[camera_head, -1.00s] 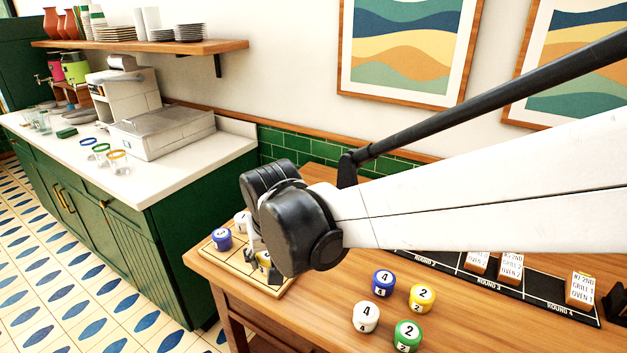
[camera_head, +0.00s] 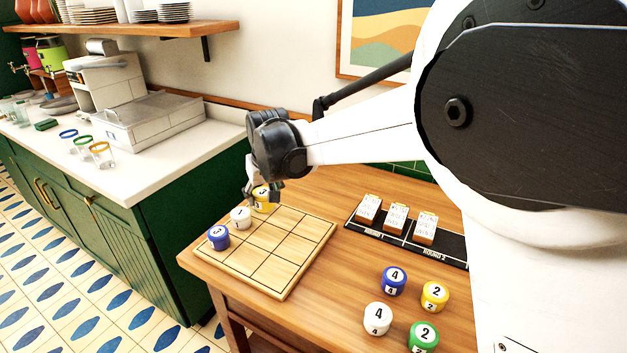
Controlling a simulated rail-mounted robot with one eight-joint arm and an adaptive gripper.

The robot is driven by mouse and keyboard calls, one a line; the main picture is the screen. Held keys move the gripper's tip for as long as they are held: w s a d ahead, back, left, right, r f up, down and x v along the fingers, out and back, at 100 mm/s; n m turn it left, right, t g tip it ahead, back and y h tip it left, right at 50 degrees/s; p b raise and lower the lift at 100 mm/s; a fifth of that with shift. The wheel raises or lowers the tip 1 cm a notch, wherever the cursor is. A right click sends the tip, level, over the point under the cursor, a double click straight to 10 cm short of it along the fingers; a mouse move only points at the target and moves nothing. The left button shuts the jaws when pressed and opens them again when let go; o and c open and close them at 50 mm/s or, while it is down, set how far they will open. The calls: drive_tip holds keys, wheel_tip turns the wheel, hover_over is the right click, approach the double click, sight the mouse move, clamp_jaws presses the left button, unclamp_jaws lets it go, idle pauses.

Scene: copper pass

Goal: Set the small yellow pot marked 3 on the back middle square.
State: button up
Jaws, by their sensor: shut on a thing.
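The yellow pot marked 3 (camera_head: 262,201) is at the far corner of the wooden grid board (camera_head: 283,268), at the end of its left row of squares. My gripper (camera_head: 262,192) is shut on it from above, with the fingers partly covering it. The pot is at or just above the board; I cannot tell whether it touches. A white pot (camera_head: 241,218) stands nearer along the same row, close to the gripper. A blue pot marked 3 (camera_head: 218,237) stands at the row's near end. The other squares I can see are bare.
Blue (camera_head: 394,281), yellow (camera_head: 434,296), white (camera_head: 377,319) and green (camera_head: 423,337) pots stand on the table right of the board. A black strip (camera_head: 453,250) with several cards lies behind them. A green counter (camera_head: 165,240) is to the left.

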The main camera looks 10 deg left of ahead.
drive_tip(key=w+d+f, duration=0.1)
drive_tip(key=w, duration=0.1)
drive_tip(key=w+d+f, duration=0.1)
drive_tip(key=w+f, duration=0.1)
drive_tip(key=w+d+f, duration=0.1)
drive_tip(key=w, duration=0.2)
drive_tip(key=shift+d+f, duration=0.1)
drive_tip(key=shift+f, duration=2.2)
drive_tip(key=shift+f, duration=0.2)
drive_tip(key=o, duration=1.3)
drive_tip(key=shift+c, duration=0.2)
drive_tip(key=shift+r, duration=0.1)
